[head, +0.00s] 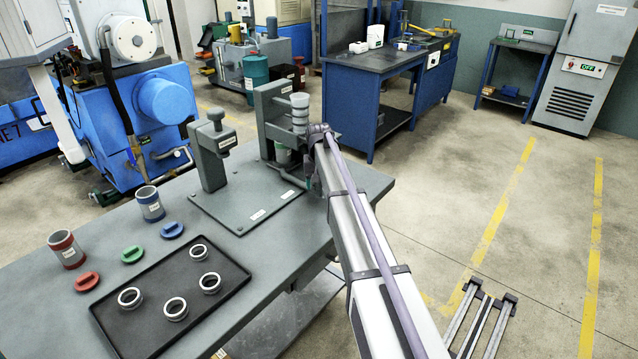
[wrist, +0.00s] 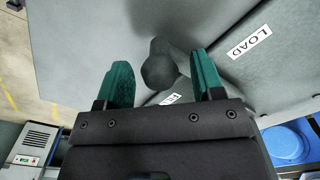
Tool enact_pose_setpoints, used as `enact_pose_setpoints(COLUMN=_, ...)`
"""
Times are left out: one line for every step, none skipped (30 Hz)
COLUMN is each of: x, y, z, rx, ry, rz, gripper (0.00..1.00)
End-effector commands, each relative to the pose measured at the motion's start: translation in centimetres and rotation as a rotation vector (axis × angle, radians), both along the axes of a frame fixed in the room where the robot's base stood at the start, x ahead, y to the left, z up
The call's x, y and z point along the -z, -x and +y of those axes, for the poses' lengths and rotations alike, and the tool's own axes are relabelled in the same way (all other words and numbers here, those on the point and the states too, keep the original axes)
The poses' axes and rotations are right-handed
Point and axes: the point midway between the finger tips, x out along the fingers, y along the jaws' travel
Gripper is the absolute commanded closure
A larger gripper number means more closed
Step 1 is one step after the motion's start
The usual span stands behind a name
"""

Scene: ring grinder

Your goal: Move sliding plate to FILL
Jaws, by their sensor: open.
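My gripper (wrist: 159,62) is open, with its two green fingers on either side of a dark grey rounded knob (wrist: 160,72) in the wrist view. There are gaps between the knob and both fingers. The knob appears to be the handle of the sliding plate; the plate itself is mostly hidden by my gripper. A LOAD label (wrist: 249,42) lies to the right of the knob, and a second, partly covered label (wrist: 171,99) shows below it. In the head view, my arm reaches the grey fixture (head: 270,108), and my gripper is largely hidden beside it.
A black tray (head: 222,304) with several metal rings stands at the workbench's front. A grey clamp post (head: 210,155) stands left of the fixture on the base plate (head: 232,212).

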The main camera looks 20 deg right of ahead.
Motion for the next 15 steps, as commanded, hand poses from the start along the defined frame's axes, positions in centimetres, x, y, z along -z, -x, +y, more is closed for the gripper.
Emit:
enact_pose_setpoints(x=-1.6, y=0.0, z=0.0, rx=0.000, ry=0.000, rz=0.000, gripper=0.39)
enact_pose_setpoints(x=-2.2, y=0.0, z=0.0, rx=0.000, ry=0.000, rz=0.000, gripper=0.39)
enact_pose_setpoints(x=-3.2, y=0.0, z=0.0, rx=0.000, ry=0.000, rz=0.000, gripper=0.39)
enact_pose_setpoints(x=-4.0, y=0.0, z=0.0, rx=0.000, ry=0.000, rz=0.000, gripper=0.39)
enact_pose_setpoints(x=-4.8, y=0.0, z=0.0, rx=0.000, ry=0.000, rz=0.000, gripper=0.39)
enact_pose_setpoints(x=-5.9, y=0.0, z=0.0, rx=0.000, ry=0.000, rz=0.000, gripper=0.39)
enact_pose_setpoints(x=-6.7, y=0.0, z=0.0, rx=0.000, ry=0.000, rz=0.000, gripper=0.39)
enact_pose_setpoints(x=-7.5, y=0.0, z=0.0, rx=0.000, ry=0.000, rz=0.000, gripper=0.39)
enact_pose_setpoints(x=-8.4, y=0.0, z=0.0, rx=0.000, ry=0.000, rz=0.000, gripper=0.39)
enact_pose_setpoints(x=-9.0, y=0.0, z=0.0, rx=0.000, ry=0.000, rz=0.000, gripper=0.39)
enact_pose_setpoints(x=-9.5, y=0.0, z=0.0, rx=0.000, ry=0.000, rz=0.000, gripper=0.39)
enact_pose_setpoints(x=-9.9, y=0.0, z=0.0, rx=0.000, ry=0.000, rz=0.000, gripper=0.39)
enact_pose_setpoints(x=-10.2, y=0.0, z=0.0, rx=0.000, ry=0.000, rz=0.000, gripper=0.39)
enact_pose_setpoints(x=-10.3, y=0.0, z=0.0, rx=0.000, ry=0.000, rz=0.000, gripper=0.39)
enact_pose_setpoints(x=-10.3, y=0.0, z=0.0, rx=0.000, ry=0.000, rz=0.000, gripper=0.39)
